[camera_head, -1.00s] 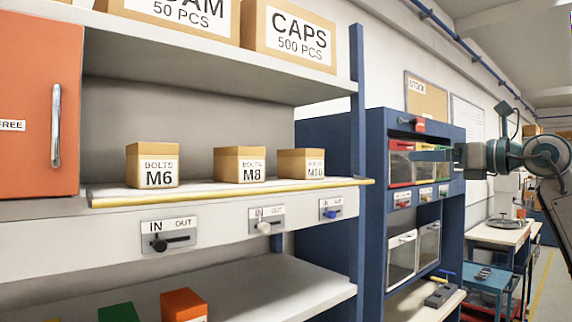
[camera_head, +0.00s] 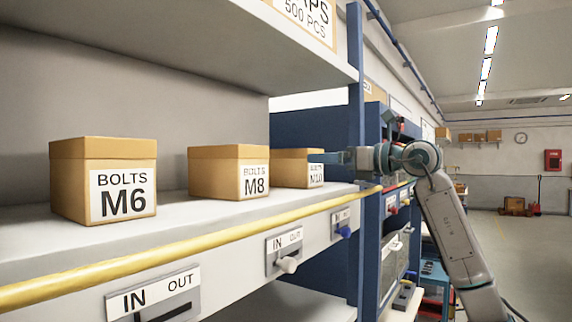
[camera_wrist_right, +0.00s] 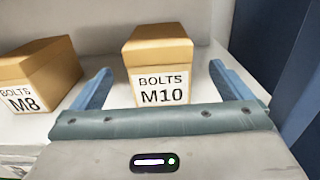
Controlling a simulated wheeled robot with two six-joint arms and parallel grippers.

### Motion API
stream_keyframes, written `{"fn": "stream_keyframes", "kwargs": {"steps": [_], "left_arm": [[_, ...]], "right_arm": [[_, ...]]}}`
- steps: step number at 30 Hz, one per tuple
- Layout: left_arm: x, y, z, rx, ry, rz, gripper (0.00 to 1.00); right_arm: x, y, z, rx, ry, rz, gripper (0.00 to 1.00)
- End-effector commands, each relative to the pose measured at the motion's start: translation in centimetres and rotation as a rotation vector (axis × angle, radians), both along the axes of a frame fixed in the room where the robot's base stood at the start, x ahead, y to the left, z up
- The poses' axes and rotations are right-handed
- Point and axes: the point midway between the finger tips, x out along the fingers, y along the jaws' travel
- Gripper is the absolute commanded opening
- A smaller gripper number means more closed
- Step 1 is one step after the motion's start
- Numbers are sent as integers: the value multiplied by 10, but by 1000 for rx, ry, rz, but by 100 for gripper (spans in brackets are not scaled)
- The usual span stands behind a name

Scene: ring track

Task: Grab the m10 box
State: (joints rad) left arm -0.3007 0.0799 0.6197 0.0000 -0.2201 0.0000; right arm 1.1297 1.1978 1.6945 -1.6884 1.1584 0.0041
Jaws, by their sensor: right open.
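The M10 box (camera_head: 297,168), a small tan carton with a white "BOLTS M10" label, stands on the shelf at the right end of the row. It also shows upright in the right wrist view (camera_wrist_right: 158,68). My right gripper (camera_head: 315,158) is in front of it in the head view. In the wrist view the right gripper's blue fingers (camera_wrist_right: 160,82) are spread wide, with the M10 box ahead between them. The fingers do not appear to touch it. My left gripper is not in view.
The M8 box (camera_head: 228,172) stands left of the M10 box, and the M6 box (camera_head: 103,182) farther left. A blue shelf post (camera_head: 355,150) rises right of the M10 box. A yellow strip (camera_head: 190,242) runs along the shelf's front edge. An upper shelf (camera_head: 200,40) hangs overhead.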

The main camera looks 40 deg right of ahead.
Motion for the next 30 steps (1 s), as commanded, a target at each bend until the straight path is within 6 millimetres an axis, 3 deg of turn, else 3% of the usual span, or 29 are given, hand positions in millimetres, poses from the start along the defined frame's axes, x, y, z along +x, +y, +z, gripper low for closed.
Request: {"fn": "stream_keyframes", "kwargs": {"steps": [3,10,21,30], "left_arm": [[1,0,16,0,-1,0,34],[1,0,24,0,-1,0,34],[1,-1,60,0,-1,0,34],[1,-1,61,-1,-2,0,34]], "right_arm": [[19,6,4,1,2,3,98],[35,11,2,-1,2,1,98],[75,24,4,2,2,2,98],[81,25,0,0,1,-1,98]]}}
